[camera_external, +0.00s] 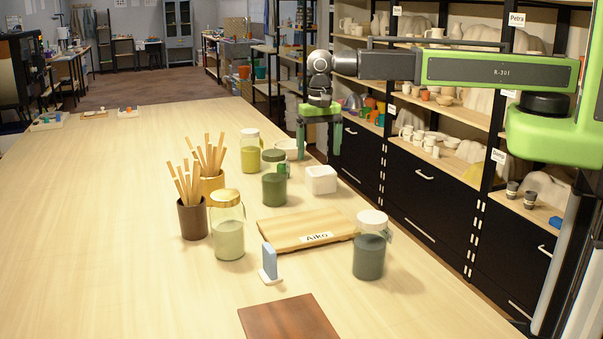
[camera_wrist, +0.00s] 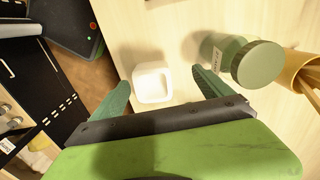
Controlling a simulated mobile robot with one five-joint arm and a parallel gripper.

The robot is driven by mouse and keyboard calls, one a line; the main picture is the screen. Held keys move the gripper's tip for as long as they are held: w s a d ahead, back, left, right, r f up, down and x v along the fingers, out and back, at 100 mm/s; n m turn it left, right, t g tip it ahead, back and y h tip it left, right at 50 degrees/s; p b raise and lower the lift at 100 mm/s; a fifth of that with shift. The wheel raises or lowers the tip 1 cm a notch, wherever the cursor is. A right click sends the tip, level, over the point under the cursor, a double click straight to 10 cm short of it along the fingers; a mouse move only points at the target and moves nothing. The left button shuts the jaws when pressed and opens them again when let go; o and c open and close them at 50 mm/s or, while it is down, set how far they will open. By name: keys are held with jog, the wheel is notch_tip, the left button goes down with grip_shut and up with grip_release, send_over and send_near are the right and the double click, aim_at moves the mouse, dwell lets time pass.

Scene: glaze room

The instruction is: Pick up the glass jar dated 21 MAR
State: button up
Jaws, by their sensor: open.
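Several glass jars stand on the pale table; no date is readable. In the external view there is a yellow-green jar with a pale lid (camera_external: 250,155), a green jar with a green lid (camera_external: 274,188), a pale jar with a gold lid (camera_external: 228,238) and a dark grey-green jar with a white lid (camera_external: 369,255). In the wrist view a green-lidded jar (camera_wrist: 258,63) stands right of my gripper (camera_wrist: 160,80), its small label (camera_wrist: 215,56) too blurred to read. My gripper (camera_external: 318,152) is open and empty, pointing down above the table's right edge.
A white square container (camera_external: 321,180) lies between my fingers in the wrist view (camera_wrist: 153,100). Cups of wooden sticks (camera_external: 192,218), a wooden board marked Aiko (camera_external: 285,234), a blue-and-white stand (camera_external: 268,265) and a brown board (camera_external: 288,320) are nearby. Shelves (camera_external: 455,112) line the right.

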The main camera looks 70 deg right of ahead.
jog(key=s+a+r+p, duration=0.3)
jog(key=s+a+r, duration=0.15)
jog(key=a, duration=0.35)
jog(key=s+a+r+p, duration=0.25)
jog(key=s+a, duration=0.25)
jog(key=a, duration=0.4)
notch_tip(320, 180, up, 5)
jog(key=n+p, duration=0.1)
jog(key=p, duration=0.3)
send_over(373, 215)
notch_tip(373, 215, down, 12)
jog(key=b, duration=1.1)
jog(key=shift+r+b, duration=0.1)
jog(key=shift+b, duration=0.3)
jog(key=f+b, duration=0.5)
jog(key=shift+a+f+b, duration=0.35)
jog(key=shift+r, duration=0.2)
grip_shut()
